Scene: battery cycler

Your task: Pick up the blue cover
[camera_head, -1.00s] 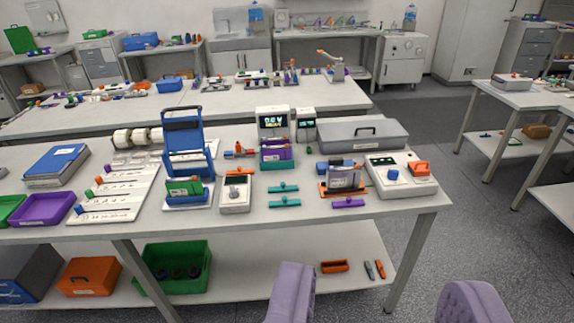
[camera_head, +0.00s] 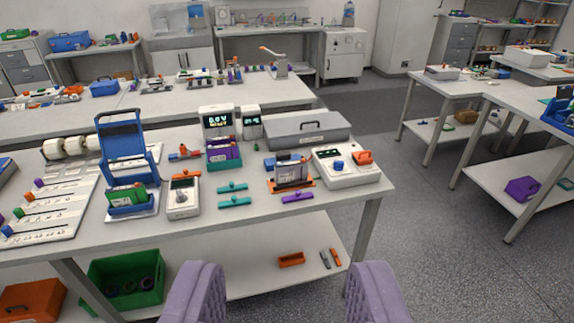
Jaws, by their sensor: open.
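A tall blue frame with a handle on top (camera_head: 121,133), which looks like the blue cover, stands upright on the near table, left of the middle. It rises from a white base (camera_head: 133,211) and a green block (camera_head: 126,196) sits low in front of it. My gripper (camera_head: 284,278) shows at the bottom of the picture as two lavender fingers, spread wide with nothing between them. It is well apart from the blue frame, nearer to me and to its right.
Right of the frame on the near table (camera_head: 225,255) are a white meter (camera_head: 183,197), teal and purple bars, a display unit (camera_head: 218,121), a grey case (camera_head: 300,133) and a white device (camera_head: 347,169). A lower shelf holds a green crate (camera_head: 127,277). Open floor (camera_head: 440,250) lies right.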

